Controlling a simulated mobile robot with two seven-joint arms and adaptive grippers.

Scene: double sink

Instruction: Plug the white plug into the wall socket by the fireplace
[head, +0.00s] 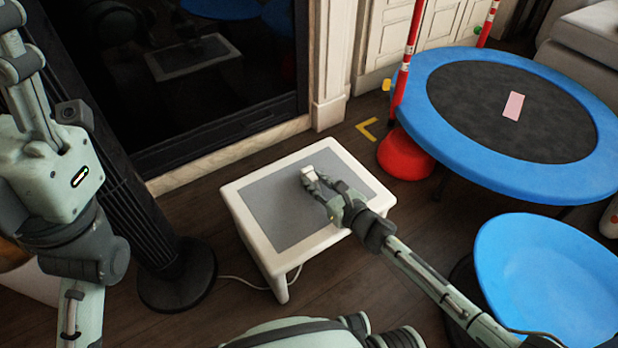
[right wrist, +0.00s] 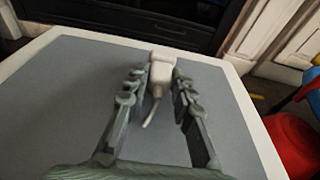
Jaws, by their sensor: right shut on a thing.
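The white plug (head: 308,174) is above the grey top of a small white table. It also shows in the right wrist view (right wrist: 161,72), between the fingertips, with a short piece of white cord hanging towards me. My right gripper (head: 315,181) is shut on the plug. The fireplace (head: 215,75) appears as a dark glossy front with a pale surround behind the table. I cannot make out the wall socket in either view. My left arm is at the left of the head view, but its gripper does not show.
The small table (head: 245,225) stands on the dark wood floor, with a white cord below it. A black column on a round base (head: 178,285) stands left. A blue-rimmed trampoline (head: 455,140), red base (head: 405,158) and blue seat (head: 550,270) crowd the right.

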